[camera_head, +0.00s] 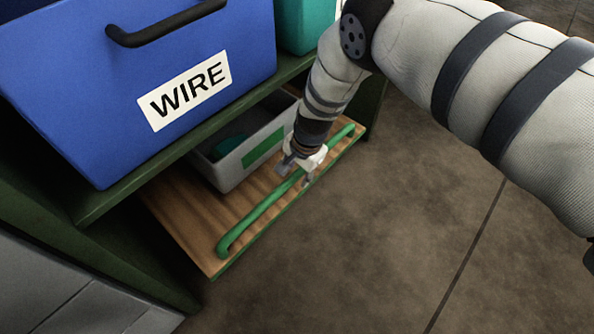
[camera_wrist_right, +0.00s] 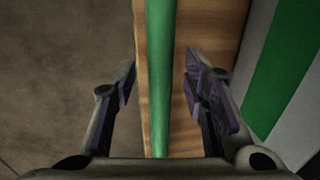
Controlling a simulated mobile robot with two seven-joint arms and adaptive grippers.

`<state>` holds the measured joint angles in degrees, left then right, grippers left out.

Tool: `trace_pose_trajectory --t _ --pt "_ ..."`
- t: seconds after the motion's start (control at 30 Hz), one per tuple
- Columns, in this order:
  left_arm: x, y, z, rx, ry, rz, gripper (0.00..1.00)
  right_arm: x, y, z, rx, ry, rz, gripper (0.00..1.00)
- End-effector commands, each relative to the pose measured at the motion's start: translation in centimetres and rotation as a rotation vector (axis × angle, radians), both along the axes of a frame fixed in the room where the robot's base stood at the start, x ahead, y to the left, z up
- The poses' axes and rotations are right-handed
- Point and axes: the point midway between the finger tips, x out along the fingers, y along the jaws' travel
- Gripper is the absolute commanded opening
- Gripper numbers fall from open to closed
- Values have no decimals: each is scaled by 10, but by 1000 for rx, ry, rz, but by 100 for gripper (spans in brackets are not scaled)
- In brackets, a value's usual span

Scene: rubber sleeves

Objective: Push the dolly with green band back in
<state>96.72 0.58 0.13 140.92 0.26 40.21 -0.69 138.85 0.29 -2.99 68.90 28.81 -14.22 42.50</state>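The dolly is a wooden board (camera_head: 183,212) sticking out from the bottom of a dark green shelf. A green bar handle (camera_head: 262,207) runs along its front edge. A grey bin (camera_head: 222,176) with a green label stands on the board. My right gripper (camera_head: 302,172) is over the handle, right of its middle. In the right wrist view the handle (camera_wrist_right: 159,85) passes between the two spread fingers of my right gripper (camera_wrist_right: 160,72), with a gap on each side. The wooden board (camera_wrist_right: 214,18) lies beneath. My left gripper is not in view.
A blue bin (camera_head: 95,95) labelled WIRE sits on the shelf (camera_head: 130,195) above the dolly, with a teal bin (camera_head: 305,22) beside it. The brown floor (camera_head: 390,235) in front and to the right is clear.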

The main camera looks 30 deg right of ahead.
Motion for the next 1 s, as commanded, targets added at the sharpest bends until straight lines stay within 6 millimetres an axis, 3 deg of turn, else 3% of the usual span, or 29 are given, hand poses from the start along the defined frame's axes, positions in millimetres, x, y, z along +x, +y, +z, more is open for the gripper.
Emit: trace_pose_trajectory --t 0.23,0.5,0.67,1.0 --pt "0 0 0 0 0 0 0 -1 -1 10 0 -2 -1 40" --pt "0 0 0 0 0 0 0 -14 -5 80 1 -3 -1 40" --pt "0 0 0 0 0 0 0 -20 -7 109 0 -1 0 40" --pt "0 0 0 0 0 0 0 -22 -8 118 0 0 0 40"
